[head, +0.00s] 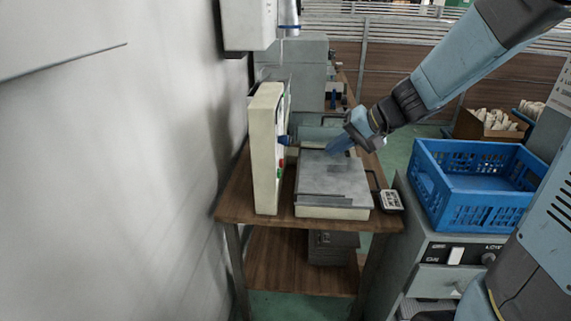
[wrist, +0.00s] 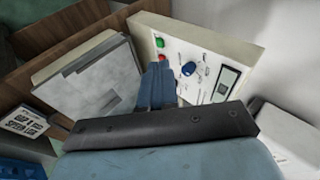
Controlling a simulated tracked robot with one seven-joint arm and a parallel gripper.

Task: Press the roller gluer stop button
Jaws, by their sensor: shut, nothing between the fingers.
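A cream control panel (head: 265,150) stands upright on the wooden table, its face turned right. In the wrist view the panel (wrist: 228,55) shows a red button (wrist: 163,60), a green button (wrist: 160,42) and a blue knob (wrist: 189,68). In the head view the red button (head: 281,163) is a small spot on the panel's edge-on face. My gripper (head: 335,148) is above the grey plate, right of the panel and apart from it. In the wrist view its closed fingers (wrist: 157,70) point toward the panel, just below the red button in the picture. They hold nothing.
A grey flat plate on a cream base (head: 333,180) lies right of the panel. A small label sign (head: 391,201) sits at the table's right. A blue crate (head: 475,212) rests on a grey cabinet. A white box (head: 247,25) hangs above; the wall is left.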

